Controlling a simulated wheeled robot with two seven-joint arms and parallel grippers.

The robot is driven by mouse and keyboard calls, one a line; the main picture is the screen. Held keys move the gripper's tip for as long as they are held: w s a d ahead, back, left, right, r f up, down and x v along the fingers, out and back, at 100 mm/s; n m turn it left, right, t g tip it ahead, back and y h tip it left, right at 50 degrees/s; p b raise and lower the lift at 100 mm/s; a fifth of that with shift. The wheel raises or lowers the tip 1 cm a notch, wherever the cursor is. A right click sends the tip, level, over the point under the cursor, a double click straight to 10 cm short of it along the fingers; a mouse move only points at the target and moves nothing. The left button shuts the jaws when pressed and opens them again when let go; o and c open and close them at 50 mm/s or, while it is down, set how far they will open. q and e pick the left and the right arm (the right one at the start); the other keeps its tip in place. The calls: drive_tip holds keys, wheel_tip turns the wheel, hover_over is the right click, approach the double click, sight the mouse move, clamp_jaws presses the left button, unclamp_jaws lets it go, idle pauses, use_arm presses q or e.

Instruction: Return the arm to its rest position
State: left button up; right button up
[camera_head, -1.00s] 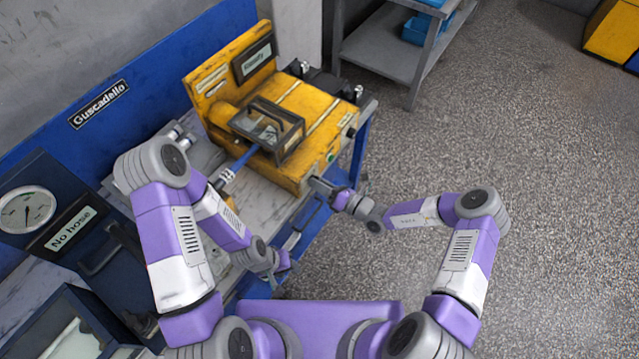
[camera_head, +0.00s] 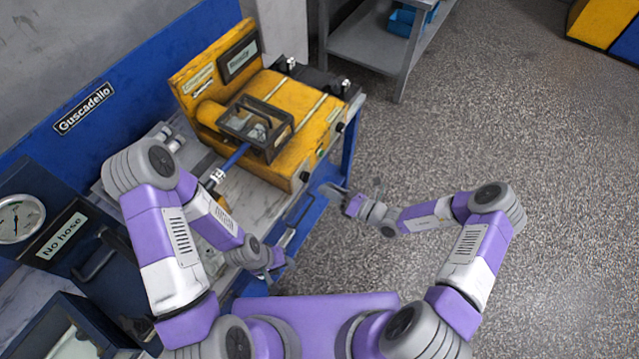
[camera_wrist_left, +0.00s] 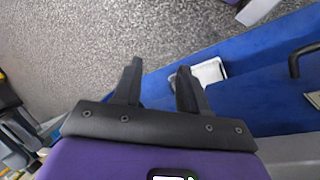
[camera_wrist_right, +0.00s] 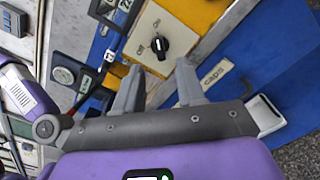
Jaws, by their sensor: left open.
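My right arm reaches in from the right in the head view. Its gripper (camera_head: 332,190) hangs in the air just off the front right side of the yellow machine (camera_head: 283,97). In the right wrist view the two fingers of this gripper (camera_wrist_right: 160,66) are apart with nothing between them; a black knob (camera_wrist_right: 160,45) shows beyond them. My left arm is folded low on the left. Its gripper (camera_head: 284,272) is beside the bench's front edge. In the left wrist view this gripper (camera_wrist_left: 158,66) is open and empty above the floor and a blue surface (camera_wrist_left: 245,75).
A blue rod (camera_head: 236,157) sticks out of the yellow machine near my left forearm. A dark box with a gauge (camera_head: 18,218) and a "No hose" label stands at the left. A grey shelf (camera_head: 345,45) is at the back. The floor at the right is clear.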

drive_tip(key=shift+s+d, duration=0.2)
drive_tip(key=shift+d, duration=0.05)
idle(0.4)
drive_tip(key=s+a+f+n+g+h, duration=0.2)
drive_tip(key=s+f+n+g, duration=0.2)
drive_tip(key=s+n+g, duration=0.35)
drive_tip(key=s+a+f+n+g+h, duration=0.25)
drive_tip(key=s+n+g, duration=0.25)
drive_tip(key=s+n, duration=0.45)
drive_tip(key=s+d+f+n+t+h+b, duration=0.1)
drive_tip(key=d+n+h, duration=0.5)
drive_tip(key=n, duration=0.8)
drive_tip(key=shift+s+d+f+t, duration=0.85)
drive_tip(key=shift+s+d+t, duration=0.05)
drive_tip(key=shift+d+t, duration=0.2)
